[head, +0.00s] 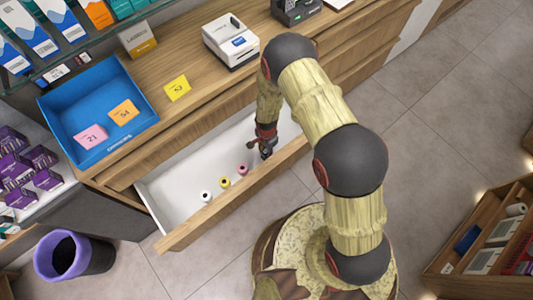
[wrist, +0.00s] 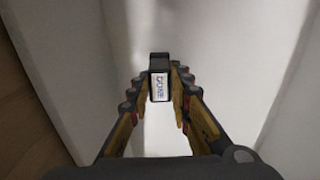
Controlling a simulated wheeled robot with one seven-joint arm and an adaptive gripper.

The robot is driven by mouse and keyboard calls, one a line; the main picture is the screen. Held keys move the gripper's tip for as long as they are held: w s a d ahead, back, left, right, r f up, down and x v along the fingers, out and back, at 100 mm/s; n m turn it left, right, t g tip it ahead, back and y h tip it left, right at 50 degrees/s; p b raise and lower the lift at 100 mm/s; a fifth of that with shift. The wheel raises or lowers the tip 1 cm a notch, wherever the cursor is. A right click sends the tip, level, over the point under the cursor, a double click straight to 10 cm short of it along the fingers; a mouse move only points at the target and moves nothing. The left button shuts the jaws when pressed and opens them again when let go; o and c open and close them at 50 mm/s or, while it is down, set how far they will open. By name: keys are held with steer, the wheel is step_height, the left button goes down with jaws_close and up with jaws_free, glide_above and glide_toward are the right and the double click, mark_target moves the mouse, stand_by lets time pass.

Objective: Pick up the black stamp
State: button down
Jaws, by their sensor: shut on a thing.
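The black stamp (wrist: 159,62), a small dark block with a white label bearing dark letters, sits between the fingertips in the wrist view. My gripper (wrist: 160,82) is shut on it, with a finger against each side. In the head view my gripper (head: 262,148) is inside the open white drawer (head: 165,188), near its right part. The stamp cannot be made out clearly there. I cannot tell whether it touches the drawer floor.
Several small rolls, among them a white roll (head: 206,196), a yellow roll (head: 225,183) and a pink roll (head: 243,169), stand along the drawer's front wall. A blue tray (head: 75,101) and a white printer (head: 231,42) are on the wooden counter. A bin (head: 72,257) stands on the floor.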

mark_target(266, 150)
step_height(266, 150, up, 10)
steer(key=p, duration=0.3)
steer(key=shift+p, duration=0.4)
steer(key=c, duration=2.2)
jaws_free()
steer(key=shift+r, duration=0.1)
steer(key=c, duration=0.3)
